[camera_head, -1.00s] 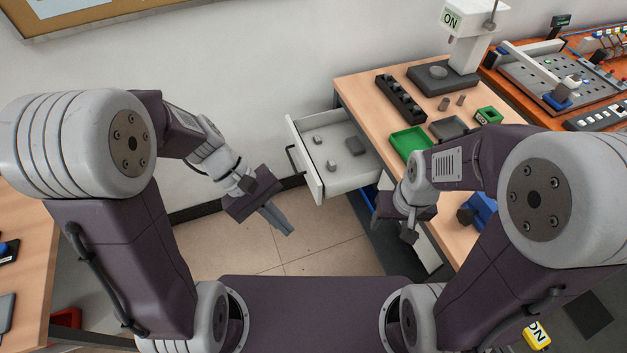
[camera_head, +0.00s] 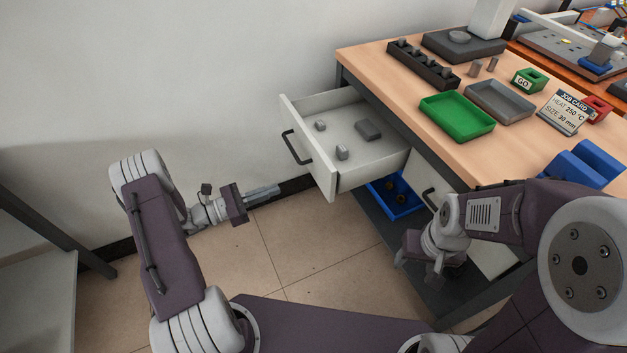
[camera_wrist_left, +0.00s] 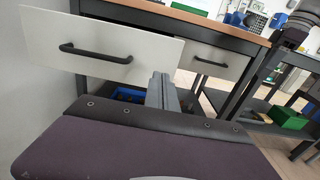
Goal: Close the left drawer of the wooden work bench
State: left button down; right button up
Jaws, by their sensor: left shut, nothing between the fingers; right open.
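The left drawer (camera_head: 350,140) of the wooden work bench (camera_head: 375,62) is pulled out toward the left, with small grey blocks inside. Its dark handle (camera_head: 296,148) is on the front panel. In the left wrist view the drawer front (camera_wrist_left: 140,55) stands ahead, with its handle (camera_wrist_left: 95,53) to the upper left. My left gripper (camera_head: 263,191) is shut and empty, apart from the drawer, below and left of its front. Its fingers also show in the left wrist view (camera_wrist_left: 163,90). My right gripper (camera_head: 418,262) is near the bench's lower front; its fingers are partly hidden.
A second drawer, with its own handle (camera_head: 429,198), looks closed. A blue bin (camera_head: 400,197) sits on the lower shelf. On the bench top are a green tray (camera_head: 457,116), a grey tray (camera_head: 499,101) and a job card (camera_head: 567,111). Floor left of the drawer is clear.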

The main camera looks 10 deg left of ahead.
aim_at(323, 173)
pick_arm(q)
jog(key=b+x, duration=0.2)
jog(key=x, duration=1.1)
jog(key=shift+w+d, duration=0.15)
jog(key=shift+d, duration=0.1)
pick_arm(e)
notch_tip(323, 173, down, 2)
jog(key=shift+d, duration=0.1)
